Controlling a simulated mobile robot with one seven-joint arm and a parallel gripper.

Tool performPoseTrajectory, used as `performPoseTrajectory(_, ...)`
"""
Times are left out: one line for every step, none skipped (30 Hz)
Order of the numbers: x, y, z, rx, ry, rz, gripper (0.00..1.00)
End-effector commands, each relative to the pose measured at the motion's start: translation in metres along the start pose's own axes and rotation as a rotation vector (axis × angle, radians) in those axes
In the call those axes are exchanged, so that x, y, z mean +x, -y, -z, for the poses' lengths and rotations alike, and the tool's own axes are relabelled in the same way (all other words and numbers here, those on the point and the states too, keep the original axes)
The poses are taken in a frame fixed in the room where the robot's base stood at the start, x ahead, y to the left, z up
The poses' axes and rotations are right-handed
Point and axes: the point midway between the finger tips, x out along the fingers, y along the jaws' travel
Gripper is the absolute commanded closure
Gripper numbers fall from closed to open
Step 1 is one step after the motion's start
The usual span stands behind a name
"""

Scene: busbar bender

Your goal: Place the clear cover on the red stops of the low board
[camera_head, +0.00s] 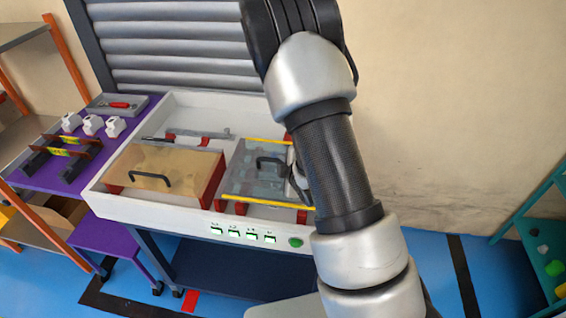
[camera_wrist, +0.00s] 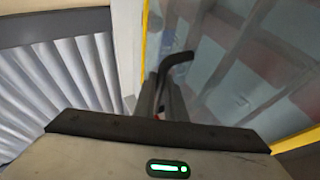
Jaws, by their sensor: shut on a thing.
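The clear cover (camera_head: 240,184) has yellow edge strips and a black handle (camera_head: 268,162). It lies over the right half of the white tray in the head view, looking roughly level. In the wrist view the cover (camera_wrist: 235,70) fills the right side. My gripper (camera_wrist: 166,103) is shut on its bent black handle (camera_wrist: 179,58); in the head view my arm hides most of the gripper. Red stops show near the cover's front edge, one at the right corner (camera_head: 303,215) and one at the left (camera_head: 240,207). I cannot tell whether the cover touches them. The board below is blurred through the cover.
A tan cover (camera_head: 170,163) with a black handle sits on red supports in the tray's left half. The white tray wall (camera_head: 150,207) surrounds both. A purple table (camera_head: 75,180) with white parts stands left. A grey shutter (camera_head: 170,50) is behind, a teal shelf (camera_head: 540,215) at right.

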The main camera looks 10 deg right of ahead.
Motion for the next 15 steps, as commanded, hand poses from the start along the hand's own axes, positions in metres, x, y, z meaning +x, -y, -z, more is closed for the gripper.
performPoseTrajectory(0.0005,-0.0009,0.0000,0.000,-0.001,-0.003,1.00)
performPoseTrajectory(0.0004,-0.0011,0.0001,0.000,-0.001,-0.004,1.00)
performPoseTrajectory(0.0003,-0.0013,0.0002,0.000,-0.001,-0.004,1.00)
performPoseTrajectory(0.0002,-0.0014,0.0002,0.000,-0.001,-0.004,1.00)
performPoseTrajectory(0.0002,-0.0014,0.0002,0.000,-0.001,-0.004,1.00)
performPoseTrajectory(0.0002,-0.0013,0.0002,0.000,-0.001,-0.004,1.00)
performPoseTrajectory(0.0003,-0.0010,0.0002,0.000,-0.001,-0.004,1.00)
performPoseTrajectory(0.0007,-0.0003,0.0000,0.000,-0.001,-0.003,1.00)
performPoseTrajectory(0.0014,0.0008,-0.0003,0.000,-0.001,-0.004,1.00)
performPoseTrajectory(0.0019,0.0017,-0.0004,0.000,-0.001,-0.004,1.00)
performPoseTrajectory(0.0023,0.0022,-0.0006,0.000,-0.001,-0.004,1.00)
performPoseTrajectory(0.0027,0.0029,-0.0008,0.000,-0.001,-0.004,1.00)
performPoseTrajectory(0.0030,0.0034,-0.0009,0.000,-0.001,-0.004,1.00)
performPoseTrajectory(0.0034,0.0040,-0.0010,0.000,-0.001,-0.004,1.00)
performPoseTrajectory(0.0024,0.0039,-0.0009,0.000,0.000,-0.001,0.84)
